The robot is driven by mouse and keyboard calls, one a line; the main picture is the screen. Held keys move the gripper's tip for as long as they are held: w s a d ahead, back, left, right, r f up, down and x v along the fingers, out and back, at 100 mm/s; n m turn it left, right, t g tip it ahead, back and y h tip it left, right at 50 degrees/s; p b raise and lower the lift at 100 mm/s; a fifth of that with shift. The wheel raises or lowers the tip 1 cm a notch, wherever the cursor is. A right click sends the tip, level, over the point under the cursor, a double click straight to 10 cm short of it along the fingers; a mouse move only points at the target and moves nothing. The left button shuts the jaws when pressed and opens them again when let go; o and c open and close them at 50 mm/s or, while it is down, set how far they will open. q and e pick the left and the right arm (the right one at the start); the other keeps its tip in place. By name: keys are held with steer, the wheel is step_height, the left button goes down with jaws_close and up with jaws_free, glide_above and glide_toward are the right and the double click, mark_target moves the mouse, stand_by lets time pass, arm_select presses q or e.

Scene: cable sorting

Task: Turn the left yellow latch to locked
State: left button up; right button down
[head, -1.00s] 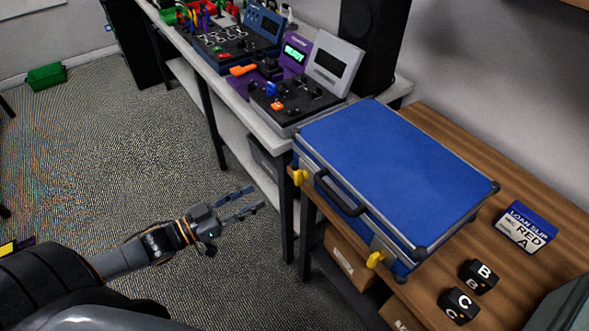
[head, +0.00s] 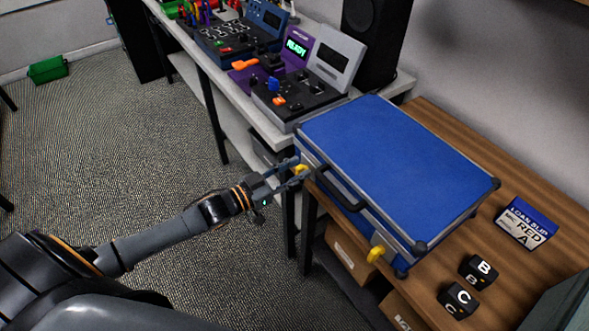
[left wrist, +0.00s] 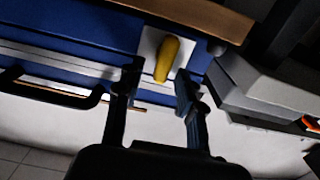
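The blue case (head: 400,175) lies shut on the wooden table, with a black handle on its front side. Its left yellow latch (head: 301,170) is by the near left corner; in the left wrist view the latch (left wrist: 167,60) is a yellow knob on a pale plate, slightly tilted. My left gripper (head: 293,169) is at this latch, open. In the left wrist view its fingertips (left wrist: 157,82) stand apart on either side of the latch's lower end; I cannot tell whether they touch it. The right yellow latch (head: 376,253) is on the same side. My right gripper is out of view.
A bench with control panels (head: 300,100) adjoins behind left.

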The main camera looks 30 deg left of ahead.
arm_select(q)
jaws_close()
steer(key=shift+m, duration=0.3)
steer(key=m, duration=0.3)
steer(key=shift+s+d+p, duration=0.15)
steer(key=shift+d+p, duration=0.15)
steer(key=shift+p, duration=0.05)
steer(key=m, duration=0.4)
steer(key=shift+s+d+f+m, duration=0.15)
steer(key=shift+d+f+m, duration=0.1)
steer(key=shift+d+m, duration=0.05)
steer(key=m, duration=0.2)
steer(key=m+b, duration=0.1)
steer(key=m, duration=0.1)
steer(key=shift+s+d+f, duration=0.15)
steer(key=shift+f, duration=0.2)
steer(key=m+b, duration=0.1)
steer(key=m, duration=0.4)
steer(key=shift+d+f+m+b, duration=0.1)
steer(key=shift+f+m+b, duration=0.25)
steer(key=shift+f+m, duration=0.05)
